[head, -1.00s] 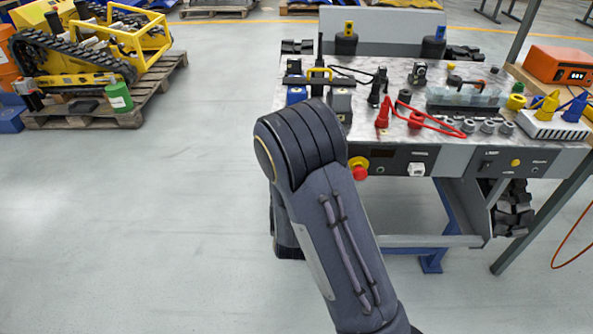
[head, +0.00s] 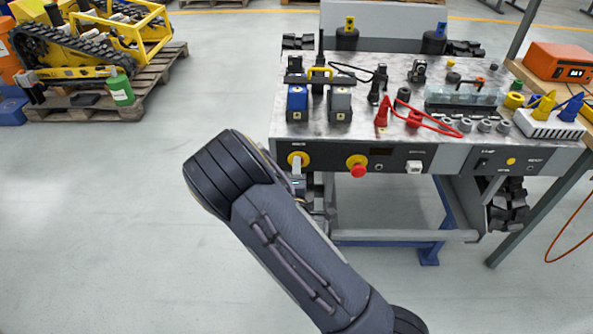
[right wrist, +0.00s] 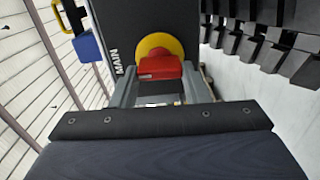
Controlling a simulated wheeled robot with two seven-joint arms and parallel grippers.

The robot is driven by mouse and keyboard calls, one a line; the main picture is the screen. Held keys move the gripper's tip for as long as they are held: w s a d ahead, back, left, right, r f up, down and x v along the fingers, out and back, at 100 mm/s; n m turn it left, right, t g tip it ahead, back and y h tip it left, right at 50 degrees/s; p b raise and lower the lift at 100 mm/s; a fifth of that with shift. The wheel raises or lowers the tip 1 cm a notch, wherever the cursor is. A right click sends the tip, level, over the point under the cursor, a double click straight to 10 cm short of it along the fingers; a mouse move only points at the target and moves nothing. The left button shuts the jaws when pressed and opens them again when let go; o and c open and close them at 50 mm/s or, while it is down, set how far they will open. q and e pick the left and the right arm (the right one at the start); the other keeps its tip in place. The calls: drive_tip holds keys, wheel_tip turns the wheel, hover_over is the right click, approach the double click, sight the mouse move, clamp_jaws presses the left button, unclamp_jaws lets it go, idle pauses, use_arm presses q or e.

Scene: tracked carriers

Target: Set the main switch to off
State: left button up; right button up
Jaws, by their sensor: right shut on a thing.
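The main switch is a yellow disc (head: 298,158) at the left end of the bench's front panel. In the right wrist view it is a yellow disc (right wrist: 152,45) with a red handle (right wrist: 160,67), beside the lettering MAIN. The handle lies crosswise to that lettering. My right gripper (right wrist: 160,79) is shut on the red handle, one finger on each side. In the head view my right gripper (head: 298,184) is at the panel, partly hidden by my forearm. My left gripper is in neither view.
A red mushroom button (head: 358,170) on yellow sits right of the switch. The bench top (head: 375,62) holds blue and grey blocks, red leads and a clear box. A pallet (head: 150,88) with a yellow tracked machine stands at left. The floor between is clear.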

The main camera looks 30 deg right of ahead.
idle(0.3)
drive_tip(key=o, duration=1)
drive_tip(key=v, duration=0.8)
drive_tip(key=shift+d, duration=0.1)
